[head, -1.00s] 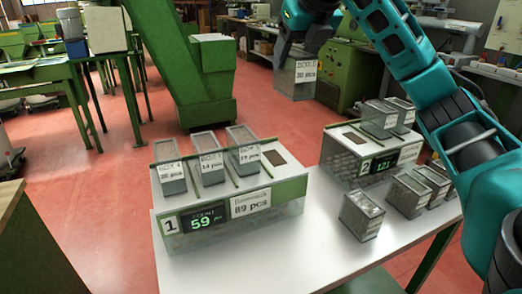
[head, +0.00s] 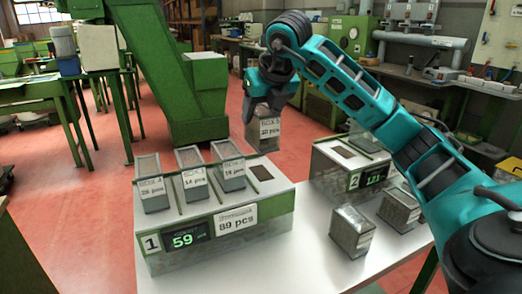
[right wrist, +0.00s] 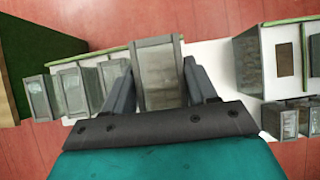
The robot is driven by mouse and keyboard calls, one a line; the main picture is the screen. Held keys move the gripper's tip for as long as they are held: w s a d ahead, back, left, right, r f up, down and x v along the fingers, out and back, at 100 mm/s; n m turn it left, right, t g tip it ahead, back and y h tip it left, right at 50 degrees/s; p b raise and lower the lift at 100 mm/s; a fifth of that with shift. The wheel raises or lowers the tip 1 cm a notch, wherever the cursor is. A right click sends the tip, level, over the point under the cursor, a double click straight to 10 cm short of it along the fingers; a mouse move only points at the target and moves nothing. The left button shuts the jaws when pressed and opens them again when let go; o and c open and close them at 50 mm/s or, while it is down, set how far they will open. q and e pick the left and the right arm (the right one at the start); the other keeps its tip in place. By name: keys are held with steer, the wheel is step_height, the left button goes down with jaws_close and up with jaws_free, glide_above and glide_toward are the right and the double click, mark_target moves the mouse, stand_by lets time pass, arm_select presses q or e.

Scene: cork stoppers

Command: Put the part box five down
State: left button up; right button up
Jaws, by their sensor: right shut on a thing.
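My right gripper (head: 266,98) is shut on the part box five (head: 263,132), a grey box with a white label that seems to read "BOX 5". It holds the box upright in the air, just behind the right end of counting station 1 (head: 272,222). In the right wrist view the box (right wrist: 158,70) sits between the two fingers. Station 1 carries three labelled boxes side by side, and its rightmost place (head: 261,172) is bare with a dark patch. My left gripper is not in view.
Station 2 (head: 332,173) stands to the right, partly hidden by my right arm. Loose part boxes (head: 352,231) (head: 399,208) stand on the white table (head: 307,262) in front of it. The table's front middle is clear.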

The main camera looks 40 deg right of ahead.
mark_target(261, 142)
step_height(261, 142, down, 4)
steer(key=shift+f+b, duration=0.1)
steer(key=shift+b, duration=0.2)
step_height(261, 142, down, 3)
steer(key=shift+f+b, duration=0.1)
steer(key=shift+b, duration=0.3)
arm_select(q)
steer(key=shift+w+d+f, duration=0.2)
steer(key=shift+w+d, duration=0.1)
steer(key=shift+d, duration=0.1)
arm_select(e)
steer(key=shift+f, duration=0.1)
steer(key=o, duration=1.1)
